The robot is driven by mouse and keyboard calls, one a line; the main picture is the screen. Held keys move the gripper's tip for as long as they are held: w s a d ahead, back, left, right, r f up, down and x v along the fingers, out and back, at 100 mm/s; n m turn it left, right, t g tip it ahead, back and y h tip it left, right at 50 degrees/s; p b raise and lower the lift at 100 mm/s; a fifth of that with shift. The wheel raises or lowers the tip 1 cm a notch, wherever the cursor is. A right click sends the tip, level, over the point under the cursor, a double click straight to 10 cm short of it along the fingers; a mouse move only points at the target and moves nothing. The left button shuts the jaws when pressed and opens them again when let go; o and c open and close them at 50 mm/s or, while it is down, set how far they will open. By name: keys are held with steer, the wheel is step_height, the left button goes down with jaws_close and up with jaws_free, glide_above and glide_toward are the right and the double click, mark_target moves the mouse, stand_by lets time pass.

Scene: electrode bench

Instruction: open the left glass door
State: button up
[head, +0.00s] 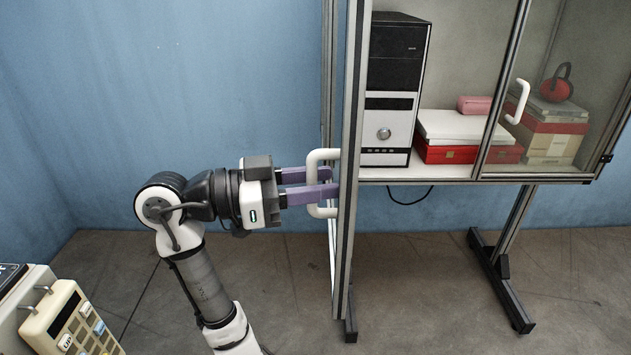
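The left glass door (349,150) stands swung out from the cabinet, seen almost edge-on as a narrow grey frame. Its white U-shaped handle (312,206) sticks out to the left of the frame. My gripper (331,182) reaches in from the left with its two purple fingers at the handle's upright bar. The fingers lie close together, one on each side of the bar, and look shut on it. The fingertips reach past the bar toward the door frame. The exact contact is partly hidden by the fingers.
A black and white computer tower (391,90) and stacked white and red boxes (455,128) stand in the open left half of the cabinet. The right glass door (555,90) is closed, with a white handle (518,101). A beige calculator-like device (70,325) lies at lower left.

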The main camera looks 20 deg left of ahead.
steer(key=b+v, duration=0.1)
steer(key=v, duration=1.2)
steer(key=shift+s+a, duration=0.15)
steer(key=shift+a, duration=0.2)
